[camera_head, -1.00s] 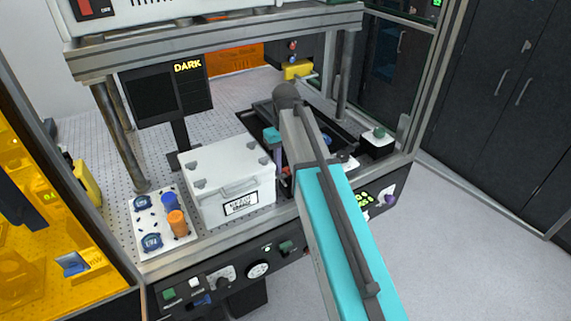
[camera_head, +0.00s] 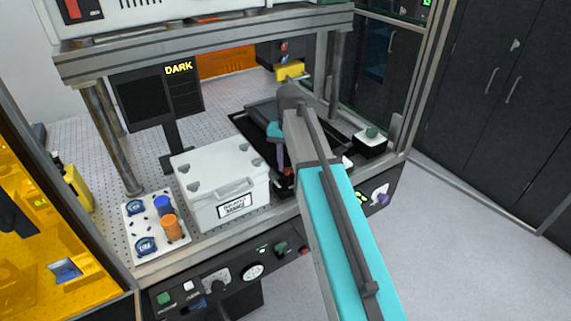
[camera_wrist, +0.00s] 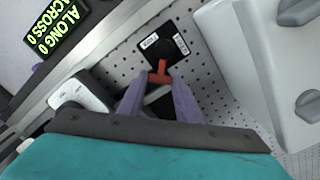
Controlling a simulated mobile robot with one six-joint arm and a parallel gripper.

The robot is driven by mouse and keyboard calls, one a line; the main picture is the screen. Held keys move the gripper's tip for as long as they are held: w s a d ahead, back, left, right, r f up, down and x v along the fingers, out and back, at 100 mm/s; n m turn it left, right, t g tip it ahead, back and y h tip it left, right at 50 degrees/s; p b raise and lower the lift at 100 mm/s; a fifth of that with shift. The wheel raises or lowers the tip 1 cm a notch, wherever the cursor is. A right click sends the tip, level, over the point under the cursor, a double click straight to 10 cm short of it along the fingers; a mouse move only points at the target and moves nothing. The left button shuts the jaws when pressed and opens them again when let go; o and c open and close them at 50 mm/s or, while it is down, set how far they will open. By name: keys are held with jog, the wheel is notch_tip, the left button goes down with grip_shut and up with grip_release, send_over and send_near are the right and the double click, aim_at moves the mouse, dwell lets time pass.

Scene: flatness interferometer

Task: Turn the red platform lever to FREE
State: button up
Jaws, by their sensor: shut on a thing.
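The red platform lever (camera_wrist: 160,78) shows in the wrist view as a small red T-shaped handle at the edge of a black square plate (camera_wrist: 166,50). The plate carries a round black hub and two small white labels, too small to read surely. My gripper (camera_wrist: 159,88) has its two purple fingers on either side of the lever and is shut on it. In the head view my gripper (camera_head: 282,168) reaches down between the white box and the dark platform bed; my arm hides much of that spot, and the lever cannot be made out clearly.
A white lidded box (camera_head: 220,185) stands close left of my gripper, also in the wrist view (camera_wrist: 240,60). A green readout (camera_wrist: 58,28) shows ALONG 0 and ACROSS 0. A monitor (camera_head: 158,95) reads DARK. A white tray (camera_head: 152,228) holds blue and orange pieces.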

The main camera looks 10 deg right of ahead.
jog(key=m, duration=0.1)
jog(key=d+m, duration=0.1)
jog(key=m, duration=0.1)
jog(key=s+m, duration=0.1)
jog(key=shift+d+m, duration=0.3)
jog(key=shift+m, duration=0.1)
jog(key=shift+s+d+m, duration=0.2)
jog(key=shift+s+m, duration=0.2)
jog(key=shift+m, duration=0.65)
jog(key=shift+s+d+m, duration=0.2)
jog(key=shift+s+m, duration=0.15)
jog(key=shift+m, duration=0.7)
jog(key=o, duration=1)
jog(key=shift+o, duration=0.2)
jog(key=shift+r, duration=0.15)
notch_tip(320, 180, up, 14)
jog(key=b, duration=0.3)
jog(key=shift+f+b, duration=0.25)
jog(key=shift+b, duration=0.05)
